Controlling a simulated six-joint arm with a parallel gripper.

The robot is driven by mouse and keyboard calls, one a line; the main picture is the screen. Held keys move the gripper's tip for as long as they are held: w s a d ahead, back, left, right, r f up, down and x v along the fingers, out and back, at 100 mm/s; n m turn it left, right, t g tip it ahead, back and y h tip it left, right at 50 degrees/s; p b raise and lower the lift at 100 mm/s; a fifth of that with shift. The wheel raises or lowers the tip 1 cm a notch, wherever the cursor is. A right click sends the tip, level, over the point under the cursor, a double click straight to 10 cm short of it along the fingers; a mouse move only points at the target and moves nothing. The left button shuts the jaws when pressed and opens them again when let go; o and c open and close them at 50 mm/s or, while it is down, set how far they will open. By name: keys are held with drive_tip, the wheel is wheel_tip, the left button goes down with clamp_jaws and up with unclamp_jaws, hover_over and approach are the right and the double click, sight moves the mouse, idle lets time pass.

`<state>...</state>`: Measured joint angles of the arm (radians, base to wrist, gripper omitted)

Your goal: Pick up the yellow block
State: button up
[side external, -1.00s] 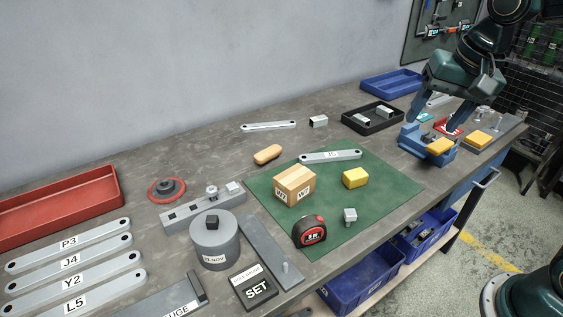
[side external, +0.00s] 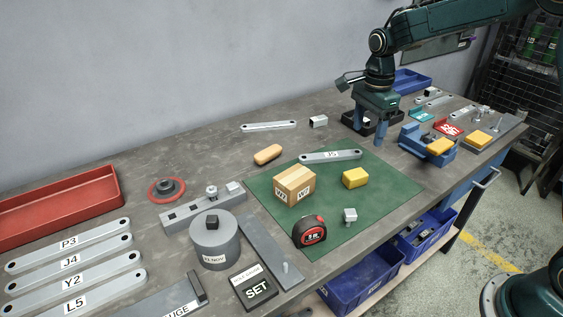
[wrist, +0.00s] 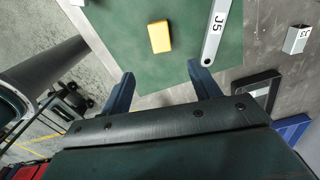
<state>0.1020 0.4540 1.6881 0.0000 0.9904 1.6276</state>
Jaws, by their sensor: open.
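The yellow block (side external: 355,178) lies on the green mat (side external: 390,190), right of a wooden box. It also shows in the wrist view (wrist: 160,37), beyond the fingertips and lying on the mat. My gripper (side external: 369,138) is open and empty, above the bench behind and to the right of the block, near the black tray. In the wrist view its two blue fingers (wrist: 161,76) are spread apart, with the block ahead of the gap between them and not touching.
The bracket marked J5 (side external: 330,156) lies near the block at the mat's back edge. The wooden box (side external: 294,186), tape measure (side external: 309,232) and small metal piece (side external: 350,216) are on the mat. A blue vise (side external: 428,146) with a yellow-orange piece stands to the right.

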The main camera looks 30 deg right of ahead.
drive_tip(key=shift+w+f, duration=0.2)
drive_tip(key=shift+f, duration=0.15)
drive_tip(key=shift+f, duration=0.1)
hover_over(357, 173)
drive_tip(key=shift+d+f, duration=0.15)
drive_tip(key=shift+f, duration=1.95)
drive_tip(key=shift+d+f, duration=0.15)
drive_tip(key=shift+f, duration=1.95)
drive_tip(key=shift+f, duration=0.15)
drive_tip(key=shift+a+f, duration=0.2)
drive_tip(key=shift+f, duration=2.25)
drive_tip(key=c, duration=1.1)
